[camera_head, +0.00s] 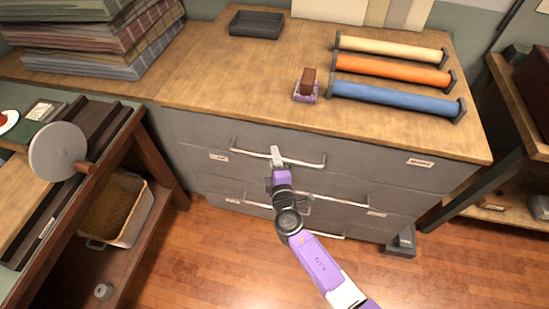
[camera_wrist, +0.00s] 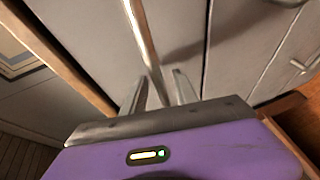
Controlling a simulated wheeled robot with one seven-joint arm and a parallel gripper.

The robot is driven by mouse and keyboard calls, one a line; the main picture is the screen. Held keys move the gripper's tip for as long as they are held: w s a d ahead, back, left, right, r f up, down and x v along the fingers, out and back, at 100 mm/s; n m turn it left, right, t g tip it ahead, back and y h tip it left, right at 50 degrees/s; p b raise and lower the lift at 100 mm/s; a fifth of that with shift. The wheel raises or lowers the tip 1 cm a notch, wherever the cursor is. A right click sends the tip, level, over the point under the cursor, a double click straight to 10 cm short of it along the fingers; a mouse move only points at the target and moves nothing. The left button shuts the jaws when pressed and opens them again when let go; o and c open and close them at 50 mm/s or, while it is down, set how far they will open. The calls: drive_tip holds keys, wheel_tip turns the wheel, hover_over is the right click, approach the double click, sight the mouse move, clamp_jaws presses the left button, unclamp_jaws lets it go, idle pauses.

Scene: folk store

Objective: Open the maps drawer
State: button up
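A grey drawer cabinet (camera_head: 370,160) with a wooden top stands ahead, its drawers looking shut. The top drawer has a long metal handle (camera_head: 305,163) and a small label (camera_head: 420,163); I cannot read which drawer is maps. My gripper (camera_head: 277,155) is at the middle of this handle in the head view. In the wrist view, the two fingers (camera_wrist: 160,92) are apart, with the handle bar (camera_wrist: 143,38) running between them. I cannot see firm contact of both fingers with the bar.
Lower drawers with another handle (camera_head: 335,200) lie below. Three rolls, orange (camera_head: 390,70) in the middle, a small stamp-like block (camera_head: 307,85) and a dark tray (camera_head: 256,24) lie on top. A wooden shelf bench (camera_head: 100,165) stands left. Wooden floor (camera_head: 225,260) is clear in front.

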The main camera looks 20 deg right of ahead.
drive_tip(key=shift+w, duration=0.15)
clamp_jaws()
idle(1.4)
